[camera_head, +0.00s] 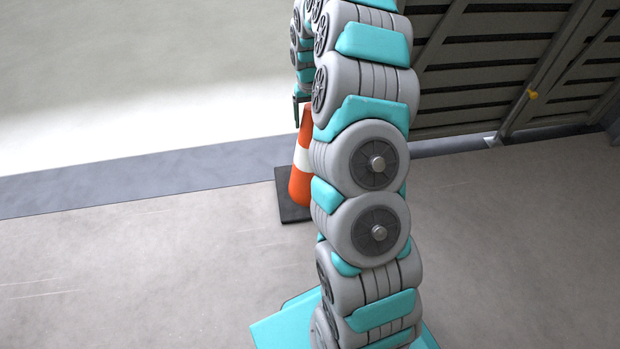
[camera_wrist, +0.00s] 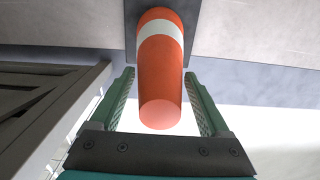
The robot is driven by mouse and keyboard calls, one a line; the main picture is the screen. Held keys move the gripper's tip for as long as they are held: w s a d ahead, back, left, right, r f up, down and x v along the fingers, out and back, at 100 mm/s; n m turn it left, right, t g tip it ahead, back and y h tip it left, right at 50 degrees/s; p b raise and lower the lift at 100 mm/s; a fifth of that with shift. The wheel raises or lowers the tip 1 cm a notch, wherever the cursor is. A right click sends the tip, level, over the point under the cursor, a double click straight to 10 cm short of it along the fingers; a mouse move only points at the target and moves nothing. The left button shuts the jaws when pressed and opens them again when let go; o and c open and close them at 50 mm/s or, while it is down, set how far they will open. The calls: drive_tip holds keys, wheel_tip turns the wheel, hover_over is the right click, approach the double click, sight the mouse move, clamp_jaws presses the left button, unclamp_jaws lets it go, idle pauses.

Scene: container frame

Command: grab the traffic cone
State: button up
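An orange traffic cone with a white band stands on a dark square base. In the head view the cone (camera_head: 300,170) is partly hidden behind my arm, with its base (camera_head: 292,212) on the floor. In the wrist view the cone (camera_wrist: 160,75) shows with its top end toward me, between the lines of my two fingers. My gripper (camera_wrist: 163,88) is open, with one finger on each side of the cone's upper end. A gap shows on both sides, and I see no contact. In the head view my gripper is mostly hidden behind my arm, near the cone's top.
A dark slatted frame (camera_head: 480,70) stands at the back right, with a small yellow part (camera_head: 532,95) on it. A grey strip (camera_head: 130,182) runs along the floor by a pale wall (camera_head: 140,60). The floor (camera_head: 150,270) left of my arm is clear.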

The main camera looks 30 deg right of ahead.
clamp_jaws()
idle(0.4)
